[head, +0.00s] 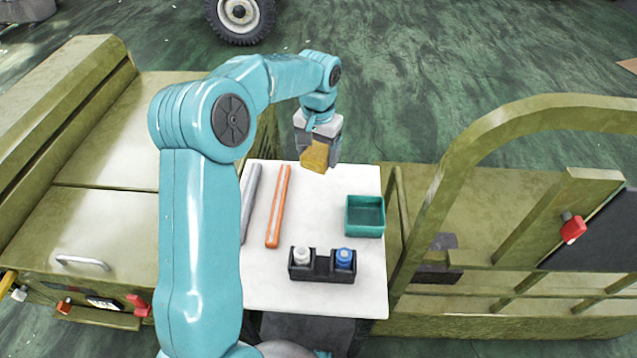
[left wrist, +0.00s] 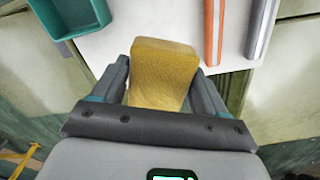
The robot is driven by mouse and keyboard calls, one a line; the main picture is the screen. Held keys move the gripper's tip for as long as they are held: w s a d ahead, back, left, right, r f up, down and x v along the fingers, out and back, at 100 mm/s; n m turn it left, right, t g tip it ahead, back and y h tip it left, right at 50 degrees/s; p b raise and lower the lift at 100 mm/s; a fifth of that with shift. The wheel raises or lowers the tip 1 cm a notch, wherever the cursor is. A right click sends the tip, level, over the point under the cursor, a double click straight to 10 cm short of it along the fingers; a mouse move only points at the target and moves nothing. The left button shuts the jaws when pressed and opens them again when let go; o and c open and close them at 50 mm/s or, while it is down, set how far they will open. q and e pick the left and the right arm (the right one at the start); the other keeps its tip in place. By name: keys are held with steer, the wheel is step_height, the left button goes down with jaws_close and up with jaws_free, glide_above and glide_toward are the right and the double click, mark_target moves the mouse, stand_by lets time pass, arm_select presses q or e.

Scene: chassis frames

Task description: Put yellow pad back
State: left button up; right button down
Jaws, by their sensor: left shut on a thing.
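The yellow pad (head: 315,157) is a yellow-brown block at the far edge of the white table top (head: 330,290). My left gripper (head: 318,145) is shut on it and holds it from above. In the left wrist view the pad (left wrist: 163,72) sits between the two fingers of the left gripper (left wrist: 163,85), with its far end sticking out past them. I cannot tell whether the pad touches the table top. My right gripper is not in view.
A green open tray (head: 365,232) stands at the right of the table. A black holder (head: 322,268) with a white-capped and a blue-capped bottle is in front. An orange bar (head: 278,207) and a grey bar (head: 249,203) lie at the left. The table's middle is clear.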

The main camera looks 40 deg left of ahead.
mark_target(318, 191)
arm_select(q)
step_height(318, 191, down, 10)
steer(key=shift+f+b, duration=0.15)
steer(key=shift+b, duration=0.4)
steer(key=o, duration=0.9)
steer(key=shift+o, duration=0.2)
step_height(318, 191, up, 12)
steer(key=shift+r+p, duration=0.1)
steer(key=shift+p, duration=0.8)
